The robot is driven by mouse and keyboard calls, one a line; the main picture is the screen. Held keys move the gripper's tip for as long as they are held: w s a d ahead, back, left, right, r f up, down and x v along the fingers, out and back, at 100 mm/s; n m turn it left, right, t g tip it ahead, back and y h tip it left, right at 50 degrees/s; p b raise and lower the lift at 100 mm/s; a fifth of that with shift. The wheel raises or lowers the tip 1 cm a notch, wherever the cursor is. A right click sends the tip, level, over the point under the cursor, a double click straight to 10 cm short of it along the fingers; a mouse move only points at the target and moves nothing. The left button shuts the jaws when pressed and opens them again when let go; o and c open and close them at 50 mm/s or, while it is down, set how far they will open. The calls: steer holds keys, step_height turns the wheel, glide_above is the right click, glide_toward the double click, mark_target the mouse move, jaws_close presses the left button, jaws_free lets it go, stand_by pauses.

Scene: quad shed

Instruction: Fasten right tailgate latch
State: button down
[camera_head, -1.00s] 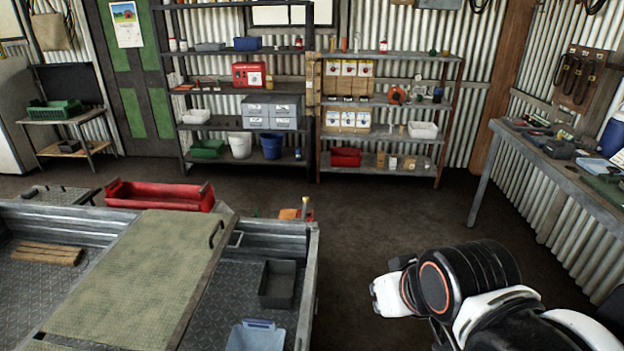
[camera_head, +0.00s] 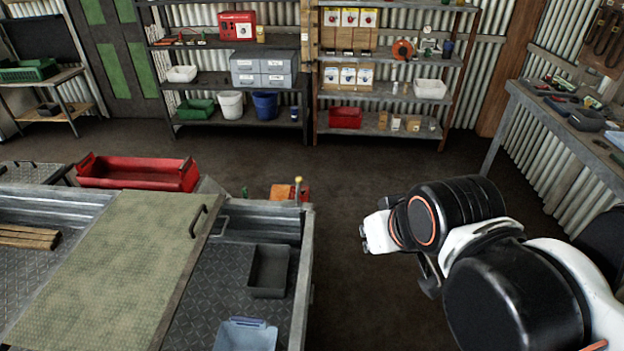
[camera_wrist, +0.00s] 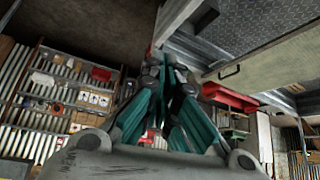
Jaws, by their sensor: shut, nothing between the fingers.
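The metal trailer fills the lower left of the head view, and its right end wall (camera_head: 303,280) stands up beside the bare floor. I cannot make out the right tailgate latch; the outer face of that wall is turned away. My gripper (camera_wrist: 165,65) shows in the wrist view with its teal fingers closed together and nothing between them. The trailer bed (camera_wrist: 255,30) lies beyond the fingers at the upper right of that view. In the head view my arm is right of the trailer, apart from the end wall, and the fingers are not clear.
A grey bin (camera_head: 269,272) and a blue bin (camera_head: 246,335) sit in the trailer. A red tray (camera_head: 138,173) and an orange thing with a yellow knob (camera_head: 298,181) are behind it. A workbench (camera_head: 560,125) stands at the right. Floor between is clear.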

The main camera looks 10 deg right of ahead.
steer(key=w+d+r+m+g+y+p, duration=0.1)
steer(key=w+r+m, duration=0.1)
steer(key=w+m, duration=0.65)
steer(key=w+d+r+m+g+p, duration=0.15)
steer(key=w+m, duration=0.25)
steer(key=w, duration=1)
steer(key=w+d+f+m+g+y, duration=0.1)
steer(key=w+f+m, duration=0.5)
steer(key=w+f, duration=0.3)
steer(key=w+d+f+m+g+y+p, duration=0.1)
steer(key=w+d+f+m, duration=0.1)
steer(key=w+f+m, duration=0.5)
steer(key=w+f, duration=0.2)
steer(key=w, duration=0.1)
steer(key=shift+w+d+f, duration=0.15)
steer(key=shift+w+d, duration=0.1)
steer(key=shift+w, duration=0.15)
steer(key=b, duration=0.4)
glide_toward(299, 190)
steer(key=shift+s+d+f, duration=0.1)
steer(key=shift+d+f, duration=0.3)
steer(key=shift+f, duration=0.5)
steer(key=shift+s+d+f, duration=0.1)
steer(key=shift+d+f, duration=0.3)
steer(key=shift+f, duration=0.45)
